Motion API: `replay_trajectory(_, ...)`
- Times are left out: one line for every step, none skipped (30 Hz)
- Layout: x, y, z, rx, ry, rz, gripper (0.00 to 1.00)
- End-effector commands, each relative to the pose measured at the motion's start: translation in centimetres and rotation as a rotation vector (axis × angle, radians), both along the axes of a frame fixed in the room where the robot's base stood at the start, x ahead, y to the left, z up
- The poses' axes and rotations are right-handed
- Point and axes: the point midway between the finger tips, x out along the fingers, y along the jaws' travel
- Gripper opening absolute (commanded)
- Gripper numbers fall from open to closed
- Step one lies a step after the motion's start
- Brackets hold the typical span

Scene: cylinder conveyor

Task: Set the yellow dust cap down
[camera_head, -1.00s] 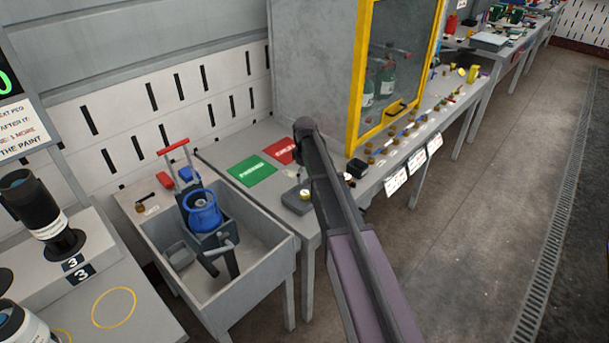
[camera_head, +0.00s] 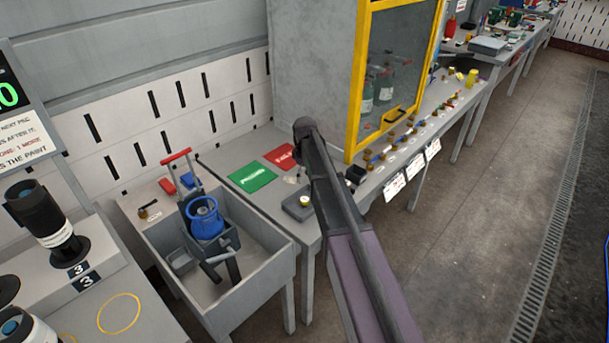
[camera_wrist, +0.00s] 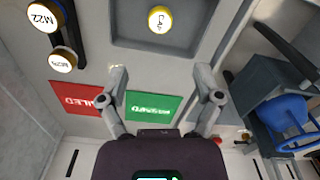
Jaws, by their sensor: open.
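The yellow dust cap (camera_wrist: 160,19), round with a pale marked top, rests on a grey recessed pad (camera_wrist: 190,38) in the wrist view. In the head view the cap (camera_head: 304,201) shows on the grey pad (camera_head: 293,210) at the bench's near end, left of my arm. My gripper (camera_wrist: 159,82) is open, with its two fingers apart and nothing between them. The cap lies beyond the fingertips, apart from them. In the head view my arm hides the gripper.
A green card (camera_head: 252,177) and a red card (camera_head: 280,157) lie on the bench. A yellow-framed cabinet (camera_head: 354,100) stands behind small fittings. Two round labelled parts (camera_wrist: 44,15) are at the wrist view's upper left.

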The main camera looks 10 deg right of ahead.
Motion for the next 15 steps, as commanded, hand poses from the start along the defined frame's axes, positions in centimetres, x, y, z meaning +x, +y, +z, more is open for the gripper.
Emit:
replay_trajectory(0.0,0.0,0.0,0.000,0.000,0.000,0.83)
replay_trajectory(0.0,0.0,0.0,0.000,0.000,0.000,0.83)
replay_trajectory(0.0,0.0,0.0,0.000,0.000,0.000,0.83)
replay_trajectory(0.0,0.0,0.0,0.000,0.000,0.000,0.83)
replay_trajectory(0.0,0.0,0.0,0.000,0.000,0.000,0.83)
replay_trajectory(-0.1,0.0,0.0,0.000,0.000,-0.001,0.83)
replay_trajectory(-0.1,0.0,0.0,0.000,0.000,-0.002,0.83)
replay_trajectory(-0.3,0.0,0.0,0.000,0.000,-0.005,0.83)
replay_trajectory(-0.6,0.0,0.0,0.000,0.000,-0.012,0.83)
replay_trajectory(-1.0,0.0,0.0,0.000,0.000,-0.021,0.83)
replay_trajectory(-1.5,0.0,0.0,0.000,0.000,-0.032,0.83)
replay_trajectory(-2.3,0.0,0.0,0.000,0.000,-0.050,0.83)
replay_trajectory(-3.0,-0.1,0.0,0.000,0.000,-0.069,0.83)
replay_trajectory(-3.8,-0.1,0.0,0.000,0.000,-0.089,0.83)
replay_trajectory(-5.0,-0.1,0.0,0.000,0.000,-0.121,0.83)
